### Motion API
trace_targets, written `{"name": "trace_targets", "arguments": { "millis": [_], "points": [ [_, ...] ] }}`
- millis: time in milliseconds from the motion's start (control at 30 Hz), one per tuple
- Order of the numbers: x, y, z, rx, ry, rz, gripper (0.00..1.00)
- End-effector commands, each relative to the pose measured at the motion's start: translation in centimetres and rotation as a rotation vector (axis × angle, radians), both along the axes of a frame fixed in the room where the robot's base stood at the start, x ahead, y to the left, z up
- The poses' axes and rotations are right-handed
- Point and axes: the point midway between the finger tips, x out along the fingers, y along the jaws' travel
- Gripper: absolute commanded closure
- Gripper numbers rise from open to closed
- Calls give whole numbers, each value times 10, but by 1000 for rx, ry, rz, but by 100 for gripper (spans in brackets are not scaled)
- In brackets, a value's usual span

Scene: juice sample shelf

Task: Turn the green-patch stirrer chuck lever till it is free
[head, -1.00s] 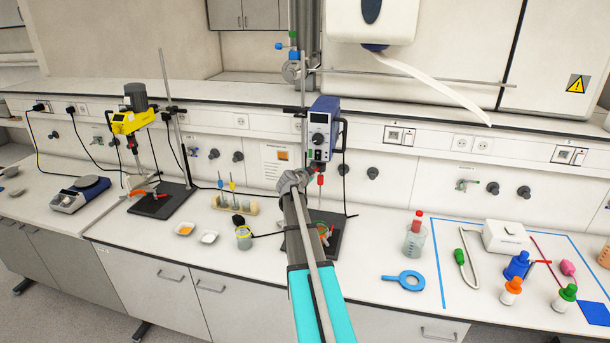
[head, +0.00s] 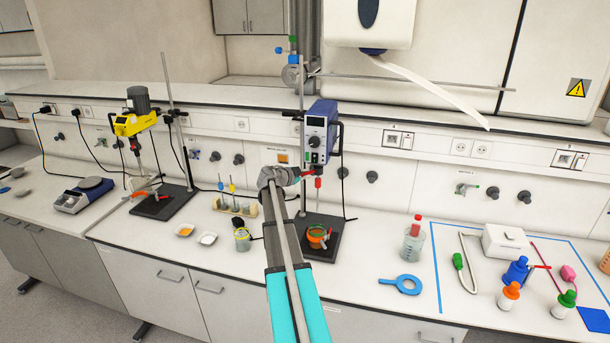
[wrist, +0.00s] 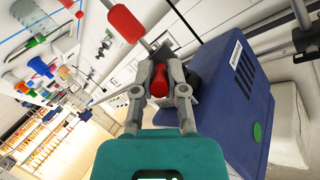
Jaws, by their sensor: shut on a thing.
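The blue stirrer (head: 321,125) hangs on a rod stand in the middle of the bench. My gripper (head: 293,176) is at the chuck, just under and left of the housing. In the wrist view my gripper (wrist: 158,78) is shut on the red chuck lever (wrist: 158,84), whose end shows between the fingertips. The lever (head: 308,173) also shows red beside my gripper in the head view. The chuck body is mostly hidden.
A red piece (head: 318,183) sits on the shaft below the chuck. A yellow stirrer (head: 135,122) stands to the left.

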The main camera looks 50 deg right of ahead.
Motion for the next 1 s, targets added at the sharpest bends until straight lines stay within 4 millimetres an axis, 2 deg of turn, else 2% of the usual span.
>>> {"name": "trace_targets", "arguments": {
  "millis": [33, 333, 367, 533, 1000],
  "points": [
    [4, 0, 1, -4, -1, 10, 100],
    [0, -5, 1, -4, -1, 4, 100],
    [0, -5, 1, -5, -1, 4, 81],
    [-3, -8, 1, -3, -1, -2, 49],
    [-8, -10, 0, -1, -1, -11, 48]
  ]
}}
